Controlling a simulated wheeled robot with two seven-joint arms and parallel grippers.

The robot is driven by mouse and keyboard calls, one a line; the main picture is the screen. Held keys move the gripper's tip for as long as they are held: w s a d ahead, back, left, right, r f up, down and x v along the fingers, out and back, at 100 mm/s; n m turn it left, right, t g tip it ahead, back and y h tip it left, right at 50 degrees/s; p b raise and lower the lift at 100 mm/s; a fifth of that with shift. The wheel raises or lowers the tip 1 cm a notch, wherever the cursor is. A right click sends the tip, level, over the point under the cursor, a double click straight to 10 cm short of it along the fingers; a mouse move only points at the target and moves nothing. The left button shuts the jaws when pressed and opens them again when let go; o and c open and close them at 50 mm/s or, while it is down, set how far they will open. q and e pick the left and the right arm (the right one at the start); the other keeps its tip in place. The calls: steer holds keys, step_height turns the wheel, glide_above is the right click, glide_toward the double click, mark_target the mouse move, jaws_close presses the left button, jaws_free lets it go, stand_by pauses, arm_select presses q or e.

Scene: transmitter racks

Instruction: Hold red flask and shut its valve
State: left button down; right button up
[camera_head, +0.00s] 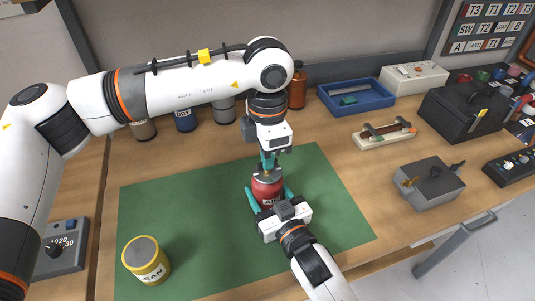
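The red flask (265,190) stands upright on the green mat (190,208). My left gripper (268,160) points down from above, with its teal fingers at the valve (267,174) on top of the flask. Those fingers look close together; the valve is mostly hidden by them. My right gripper (267,198) reaches in from the front, its teal fingers on either side of the flask body. It appears shut around the flask, though its own body hides part of the contact.
A yellow can (146,260) stands at the mat's front left. Several canisters, including a blue one (185,118), line the back. A blue tray (356,96), a grey box (428,184) and a black case (465,108) are to the right. The mat's left half is mostly clear.

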stand_by(0.3)
arm_select(q)
steer(key=c, duration=1.6)
jaws_free()
step_height(320, 180, up, 12)
arm_select(e)
steer(key=o, duration=1.3)
steer(key=shift+s, duration=0.1)
